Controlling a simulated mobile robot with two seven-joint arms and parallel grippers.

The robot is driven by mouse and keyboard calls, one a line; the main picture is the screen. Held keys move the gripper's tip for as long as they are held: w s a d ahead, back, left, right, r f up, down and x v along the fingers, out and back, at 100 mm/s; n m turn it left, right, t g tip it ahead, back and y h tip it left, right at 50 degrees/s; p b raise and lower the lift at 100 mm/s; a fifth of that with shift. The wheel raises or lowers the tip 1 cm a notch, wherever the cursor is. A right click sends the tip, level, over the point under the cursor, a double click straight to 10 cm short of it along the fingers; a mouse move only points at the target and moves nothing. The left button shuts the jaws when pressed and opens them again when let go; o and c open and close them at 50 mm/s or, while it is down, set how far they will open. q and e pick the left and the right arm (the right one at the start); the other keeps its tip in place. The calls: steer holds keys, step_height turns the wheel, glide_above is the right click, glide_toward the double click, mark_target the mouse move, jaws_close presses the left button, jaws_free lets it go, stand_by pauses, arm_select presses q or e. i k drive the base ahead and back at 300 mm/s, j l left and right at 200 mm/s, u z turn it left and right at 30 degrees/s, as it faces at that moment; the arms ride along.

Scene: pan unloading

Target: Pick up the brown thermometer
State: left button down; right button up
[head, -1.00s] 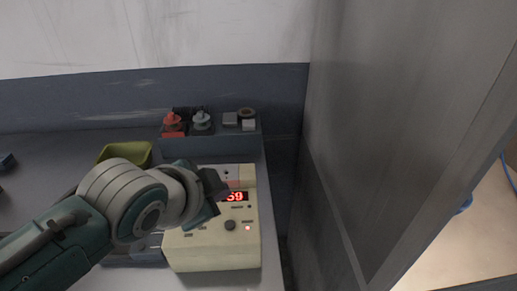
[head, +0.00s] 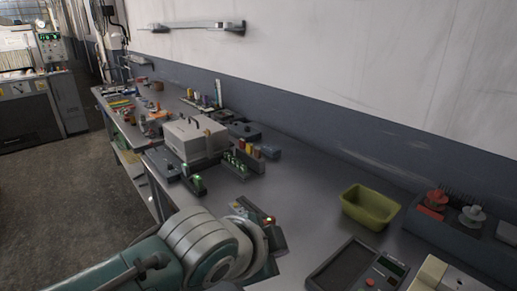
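I cannot pick out a brown thermometer with certainty in the head view; the small items on the bench are too small to tell. My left arm comes in from the bottom left, and its wrist hides part of the bench front. The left gripper (head: 270,250) is beyond the wrist, mostly hidden and dark, over the near edge of the bench. Its fingers cannot be made out. My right gripper is out of view.
A grey bench (head: 300,190) runs along the wall. It carries a yellow-green bin (head: 369,207), a pale box with a handle (head: 195,139), a dark panel device (head: 345,266), red and grey connectors (head: 436,200) and many small parts farther left. Bare bench lies mid-right.

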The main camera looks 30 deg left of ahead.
mark_target(257, 151)
steer(key=u, duration=0.8)
